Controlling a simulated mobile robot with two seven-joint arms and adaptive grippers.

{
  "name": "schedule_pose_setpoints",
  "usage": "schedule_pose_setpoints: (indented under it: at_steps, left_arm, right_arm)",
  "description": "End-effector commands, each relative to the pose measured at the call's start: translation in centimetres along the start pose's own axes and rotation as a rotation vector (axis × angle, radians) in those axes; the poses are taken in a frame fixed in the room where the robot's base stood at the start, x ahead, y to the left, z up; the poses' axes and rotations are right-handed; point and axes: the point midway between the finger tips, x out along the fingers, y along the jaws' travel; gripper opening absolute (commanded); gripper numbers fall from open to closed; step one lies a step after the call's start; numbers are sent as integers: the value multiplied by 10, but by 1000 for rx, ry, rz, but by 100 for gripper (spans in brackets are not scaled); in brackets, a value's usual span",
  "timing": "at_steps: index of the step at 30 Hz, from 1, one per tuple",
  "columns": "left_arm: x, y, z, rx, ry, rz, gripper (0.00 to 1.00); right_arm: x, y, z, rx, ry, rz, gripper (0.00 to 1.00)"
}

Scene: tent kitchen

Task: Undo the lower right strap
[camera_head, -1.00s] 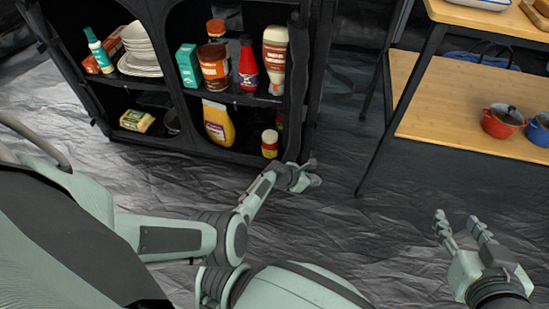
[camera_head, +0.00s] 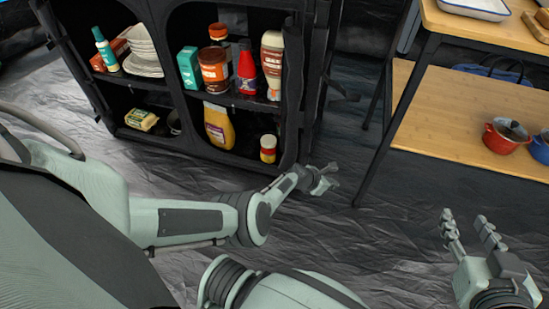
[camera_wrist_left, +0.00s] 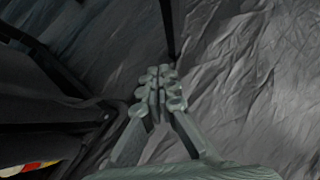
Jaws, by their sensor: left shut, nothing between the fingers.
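The black fabric cabinet (camera_head: 187,140) stands open at the upper left in the head view. A dark rolled flap (camera_head: 292,85) runs down its right edge; I cannot make out the lower right strap against it. My left gripper (camera_head: 331,178) is just right of the cabinet's lower right corner, low over the floor. In the left wrist view (camera_wrist_left: 160,80) its fingers are together and empty, with the cabinet's dark frame (camera_wrist_left: 60,125) to their left, apart from them. My right gripper (camera_head: 465,218) is open and empty at the lower right.
The cabinet shelves hold bottles, jars and plates (camera_head: 143,65). A wooden table with a lower shelf (camera_head: 440,120) stands right, with a red pot (camera_head: 505,136) and a blue pot (camera_head: 541,148). Its dark leg (camera_head: 377,165) is close to my left gripper. Crumpled grey floor lies between.

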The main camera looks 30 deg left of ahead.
Motion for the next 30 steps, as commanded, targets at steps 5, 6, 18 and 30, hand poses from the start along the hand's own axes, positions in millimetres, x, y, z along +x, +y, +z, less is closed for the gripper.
schedule_pose_setpoints:
  at_steps: [5, 6, 18, 30]
  left_arm:
    - [11, 0, 9, -1, 0, 0, 0]
    - [13, 0, 10, -1, 0, 0, 0]
    - [17, 0, 17, 0, 0, 1, 0]
    - [18, 1, 17, 0, 0, 1, 0]
  right_arm:
    - [1, -16, -31, 15, 158, -34, 40]
    - [0, -19, -38, 18, 186, -40, 40]
    - [-6, -29, -63, 32, 302, -62, 40]
    - [-5, -28, -62, 31, 301, -61, 40]
